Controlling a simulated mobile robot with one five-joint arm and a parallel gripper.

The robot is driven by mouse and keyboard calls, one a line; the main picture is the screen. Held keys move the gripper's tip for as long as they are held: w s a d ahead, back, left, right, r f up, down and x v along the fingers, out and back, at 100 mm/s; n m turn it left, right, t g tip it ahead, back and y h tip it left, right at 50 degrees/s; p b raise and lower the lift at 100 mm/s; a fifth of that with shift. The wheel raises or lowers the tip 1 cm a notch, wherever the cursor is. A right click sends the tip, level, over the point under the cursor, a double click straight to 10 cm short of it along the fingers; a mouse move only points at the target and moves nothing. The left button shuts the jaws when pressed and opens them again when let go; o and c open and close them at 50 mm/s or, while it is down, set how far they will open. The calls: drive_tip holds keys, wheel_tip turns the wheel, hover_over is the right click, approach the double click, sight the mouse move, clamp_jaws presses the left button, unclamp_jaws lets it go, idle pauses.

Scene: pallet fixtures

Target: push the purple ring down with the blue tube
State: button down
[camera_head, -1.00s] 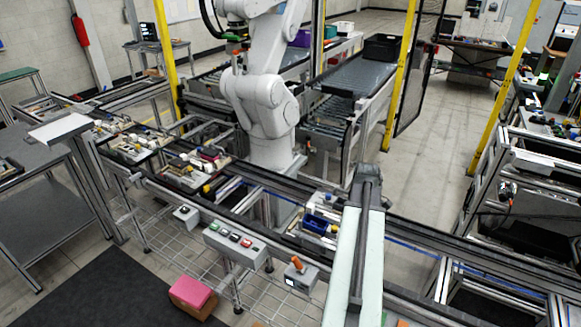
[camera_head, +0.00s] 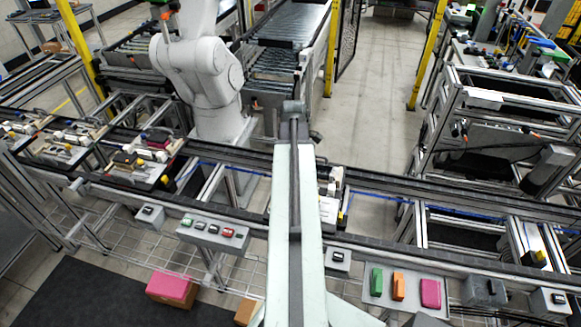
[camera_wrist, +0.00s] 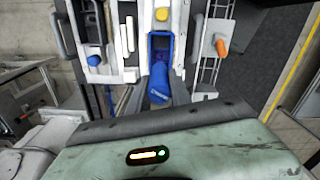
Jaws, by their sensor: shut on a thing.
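In the wrist view, the blue tube (camera_wrist: 158,82) stands out just beyond my wrist, and my gripper (camera_wrist: 161,97) is shut on its near end. The tube's far end lies by the near edge of a blue box (camera_wrist: 150,45) in the fixture. Whether the tube touches the box I cannot tell. A dark purple patch (camera_wrist: 161,43) shows inside the box. It may be the purple ring, but its shape is not clear. In the head view my arm covers the middle, and the tube, the box and my gripper are hidden there.
In the wrist view, a yellow knob (camera_wrist: 161,14), a blue knob (camera_wrist: 94,60) and an orange knob (camera_wrist: 221,47) sit around the box. In the head view, conveyor rails cross the scene. A panel with green (camera_head: 377,281), orange (camera_head: 398,286) and magenta (camera_head: 430,293) blocks stands front right.

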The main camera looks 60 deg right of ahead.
wheel_tip(320, 180, down, 6)
drive_tip(key=b, duration=0.5)
drive_tip(key=shift+f+b, duration=0.2)
drive_tip(key=shift+b, duration=0.2)
drive_tip(key=shift+s, duration=0.1)
idle(0.4)
drive_tip(key=shift+f+b, duration=1.5)
idle(3.8)
wheel_tip(320, 180, up, 8)
drive_tip(key=p, duration=0.8)
